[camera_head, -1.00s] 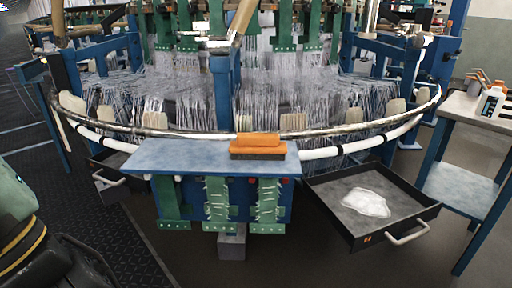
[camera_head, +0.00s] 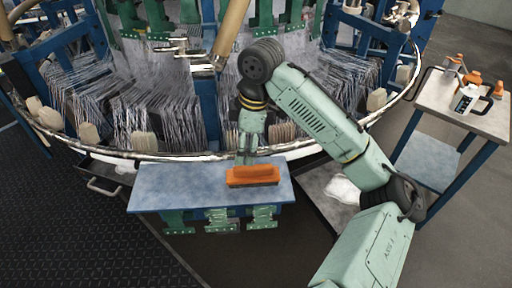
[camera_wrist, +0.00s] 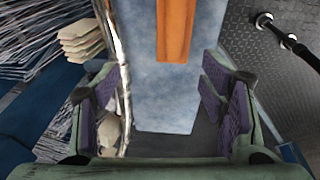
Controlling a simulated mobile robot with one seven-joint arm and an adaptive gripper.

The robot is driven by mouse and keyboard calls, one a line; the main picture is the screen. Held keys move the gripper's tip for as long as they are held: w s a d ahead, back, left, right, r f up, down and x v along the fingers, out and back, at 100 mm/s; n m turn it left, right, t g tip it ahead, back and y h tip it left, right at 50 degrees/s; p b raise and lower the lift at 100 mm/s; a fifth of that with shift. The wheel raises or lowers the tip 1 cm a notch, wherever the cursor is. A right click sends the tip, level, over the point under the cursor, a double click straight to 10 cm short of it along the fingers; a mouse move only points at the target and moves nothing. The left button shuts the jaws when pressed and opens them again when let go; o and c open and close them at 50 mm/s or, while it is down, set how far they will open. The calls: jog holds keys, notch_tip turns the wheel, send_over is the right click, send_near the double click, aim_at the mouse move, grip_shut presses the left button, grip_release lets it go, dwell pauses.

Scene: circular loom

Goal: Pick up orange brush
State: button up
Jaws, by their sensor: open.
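The orange brush (camera_head: 252,175) lies on the blue-grey shelf (camera_head: 165,196) at the front of the loom, right of the shelf's middle. Its orange handle is on top. In the wrist view the brush (camera_wrist: 175,28) shows at the top centre, beyond my fingertips and only in part. My gripper (camera_wrist: 160,105) is open, with its two padded fingers wide apart and nothing between them. In the head view my gripper (camera_head: 246,150) points down at the shelf's back edge, just behind the brush; its fingertips are small there.
A curved metal rail (camera_head: 165,156) of the loom runs behind the shelf, with threads beyond it. A dark drawer with a white bundle (camera_head: 343,190) is at right, partly behind my arm. The shelf's left half is clear.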

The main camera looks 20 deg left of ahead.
aim_at(254, 167)
jog(key=d, duration=0.1)
jog(key=d+h, duration=0.1)
jog(key=d, duration=0.1)
jog(key=shift+w+d+f+g, duration=0.15)
jog(key=shift+d+g, duration=0.05)
jog(key=shift+g, duration=0.1)
jog(key=f, duration=0.4)
jog(key=shift+s+a+f, duration=0.2)
jog(key=shift+a+f, duration=0.05)
jog(key=shift+f, duration=0.1)
jog(key=shift+a+f+p, duration=0.15)
jog(key=shift+f+p, duration=0.25)
jog(key=shift+f, duration=1)
jog(key=shift+a+f+p, duration=0.1)
jog(key=shift+f+p, duration=0.3)
jog(key=shift+f, duration=0.95)
jog(key=c, duration=1.4)
